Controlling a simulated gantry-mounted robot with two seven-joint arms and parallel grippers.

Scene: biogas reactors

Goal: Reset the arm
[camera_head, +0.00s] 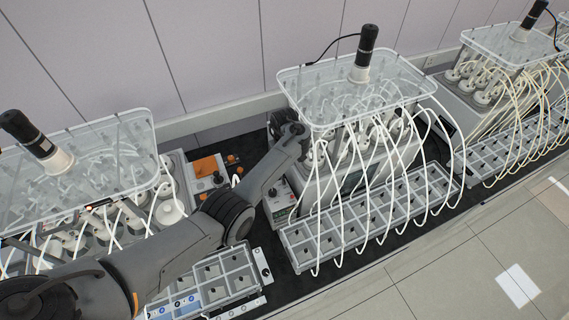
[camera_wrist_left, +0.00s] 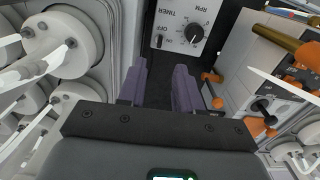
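My left arm (camera_head: 230,212) comes in from the lower left in the head view. It reaches up between the left and middle reactors. Its far end is beside the middle reactor, and the left gripper cannot be made out there. In the left wrist view, the left gripper (camera_wrist_left: 160,72) has its two purple-grey fingers apart with a dark, empty gap between them. A white control panel with an RPM knob (camera_wrist_left: 196,33), a timer label and an on/off switch is just beyond the fingertips. My right gripper is not in view.
The middle reactor (camera_head: 352,95) and left reactor (camera_head: 90,165) stand close on both sides of my arm. White tubes (camera_head: 395,190) hang from the middle one to a grey compartment tray (camera_head: 325,245). In the left wrist view, white cylinders (camera_wrist_left: 68,42) are left and orange fittings (camera_wrist_left: 308,55) right.

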